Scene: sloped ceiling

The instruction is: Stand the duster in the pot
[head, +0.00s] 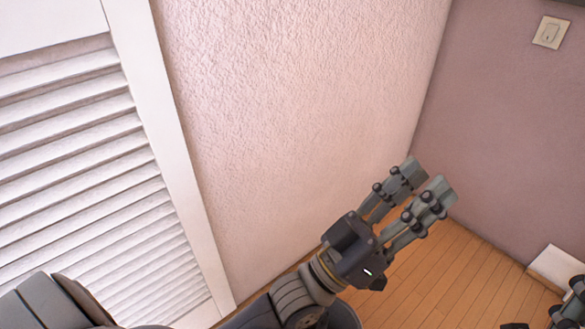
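No duster and no pot show in the head view. My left gripper (427,182) is in front of the textured wall, near the room corner. Its two fingers point up and to the right, with a clear gap between them and nothing in it. Part of my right gripper (574,302) shows at the lower right edge. Most of it is cut off, so its opening cannot be told.
A white louvred door (90,150) stands at the left beside the pale textured wall (290,110). A mauve wall (510,130) with a switch plate (550,32) is at the right. A white flat object (556,268) sits low against it. The visible wooden floor (455,275) is bare.

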